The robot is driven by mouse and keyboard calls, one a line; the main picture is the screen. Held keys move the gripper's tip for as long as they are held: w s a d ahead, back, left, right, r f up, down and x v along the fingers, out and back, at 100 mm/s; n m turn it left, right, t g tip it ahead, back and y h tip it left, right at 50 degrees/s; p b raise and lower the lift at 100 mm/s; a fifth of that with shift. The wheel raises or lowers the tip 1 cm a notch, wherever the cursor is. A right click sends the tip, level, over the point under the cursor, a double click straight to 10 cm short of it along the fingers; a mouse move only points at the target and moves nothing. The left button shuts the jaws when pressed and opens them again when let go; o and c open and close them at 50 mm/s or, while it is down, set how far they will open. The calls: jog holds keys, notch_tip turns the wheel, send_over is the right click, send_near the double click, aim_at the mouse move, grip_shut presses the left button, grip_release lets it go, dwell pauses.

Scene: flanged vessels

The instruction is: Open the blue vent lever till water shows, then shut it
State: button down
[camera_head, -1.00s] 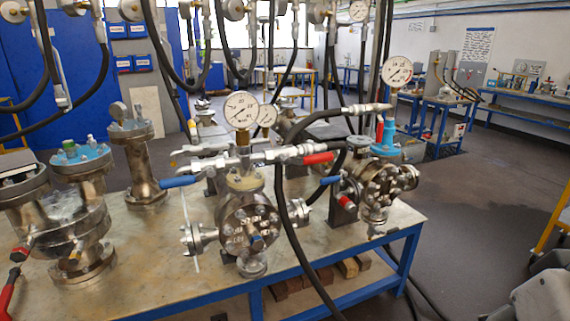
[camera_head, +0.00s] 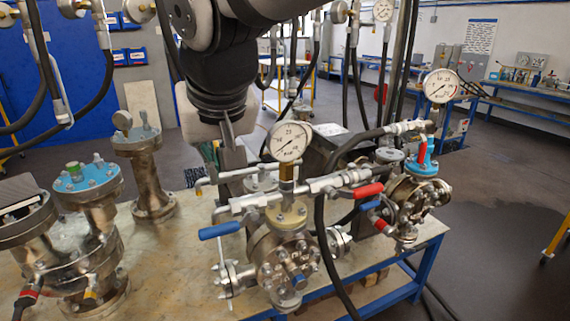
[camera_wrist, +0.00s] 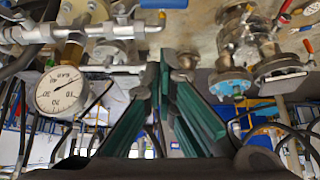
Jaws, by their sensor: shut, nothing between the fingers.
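The blue lever (camera_head: 220,230) lies nearly level at the left end of the metal valve pipe (camera_head: 285,192) on the middle vessel (camera_head: 285,262). It also shows at the top edge of the wrist view (camera_wrist: 163,4). A thin pale upright strip (camera_head: 224,268) stands below the lever; I cannot tell whether it is a tube or water. My gripper (camera_head: 232,155) points down behind the valve pipe, apart from the lever. In the wrist view its green-padded fingers (camera_wrist: 166,72) are shut with nothing between them. The head view partly hides the fingertips.
A dial gauge (camera_head: 289,142) rises beside my gripper. A red lever (camera_head: 368,190) is on the same pipe. Another blue lever (camera_head: 370,204) is on the right vessel (camera_head: 408,205). Flanged vessels (camera_head: 85,220) crowd the left. A black hose (camera_head: 322,240) hangs in front.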

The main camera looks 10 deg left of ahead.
send_over(230, 226)
jog(key=a, duration=0.2)
notch_tip(230, 226, down, 11)
jog(key=shift+a+r+p, duration=0.1)
jog(key=shift+a+p, duration=0.05)
jog(key=shift+p, duration=0.3)
jog(key=shift+f, duration=0.75)
